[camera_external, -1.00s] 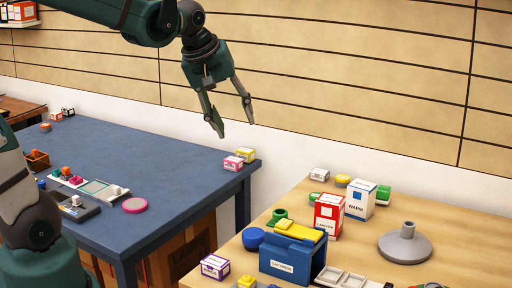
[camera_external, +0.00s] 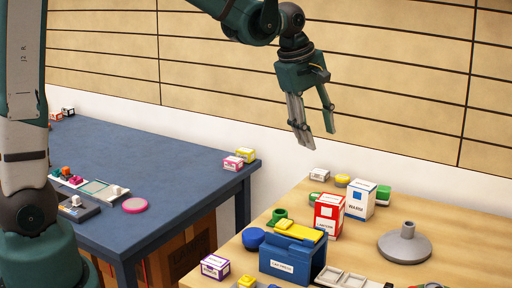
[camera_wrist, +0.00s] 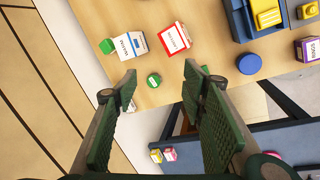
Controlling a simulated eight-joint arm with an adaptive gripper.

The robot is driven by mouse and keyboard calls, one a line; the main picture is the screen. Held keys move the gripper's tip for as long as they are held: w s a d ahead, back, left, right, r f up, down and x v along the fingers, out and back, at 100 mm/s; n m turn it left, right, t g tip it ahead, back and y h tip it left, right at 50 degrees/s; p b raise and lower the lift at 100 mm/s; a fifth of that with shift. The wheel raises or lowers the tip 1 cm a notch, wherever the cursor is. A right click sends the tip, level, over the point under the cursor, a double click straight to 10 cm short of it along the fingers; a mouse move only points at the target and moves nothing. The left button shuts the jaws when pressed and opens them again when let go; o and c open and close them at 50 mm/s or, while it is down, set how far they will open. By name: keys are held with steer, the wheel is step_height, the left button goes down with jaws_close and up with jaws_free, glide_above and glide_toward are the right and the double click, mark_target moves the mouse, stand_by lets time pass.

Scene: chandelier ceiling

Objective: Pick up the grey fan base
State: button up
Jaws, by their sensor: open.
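The grey fan base (camera_external: 405,243) is a round disc with a short upright stem, standing on the wooden table at the right in the external view. It does not show in the wrist view. My gripper (camera_external: 318,140) is open and empty, high above the back left part of the wooden table. It is up and to the left of the fan base, well apart from it.
On the wooden table (camera_external: 460,265), a red box (camera_external: 328,216) and a white-blue box (camera_external: 360,200) stand left of the fan base. A blue holder (camera_external: 290,258) and a grey tray (camera_external: 345,279) are nearer. A blue table (camera_external: 150,165) stands left. The table right of the fan base looks clear.

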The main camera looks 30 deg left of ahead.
steer(key=w+d+f+n+g+p, duration=0.1)
steer(key=w+d+f+n, duration=0.15)
steer(key=d, duration=0.45)
steer(key=w+d+f+n+p, duration=0.15)
steer(key=d+f, duration=0.25)
steer(key=d, duration=0.4)
steer(key=n+g+p, duration=0.2)
steer(key=n, duration=0.1)
glide_above(409, 224)
steer(key=a, duration=0.1)
step_height(409, 224, down, 8)
steer(key=shift+a, duration=0.15)
steer(key=shift+d+f, duration=0.2)
steer(key=shift+f, duration=1.05)
steer(key=shift+f, duration=0.1)
steer(key=shift+w+d+f+b, duration=0.1)
steer(key=shift+d+f+b, duration=0.15)
steer(key=shift+f, duration=1)
steer(key=shift+d+f+b, duration=0.15)
steer(key=shift+d+f, duration=0.05)
steer(key=shift+f, duration=1)
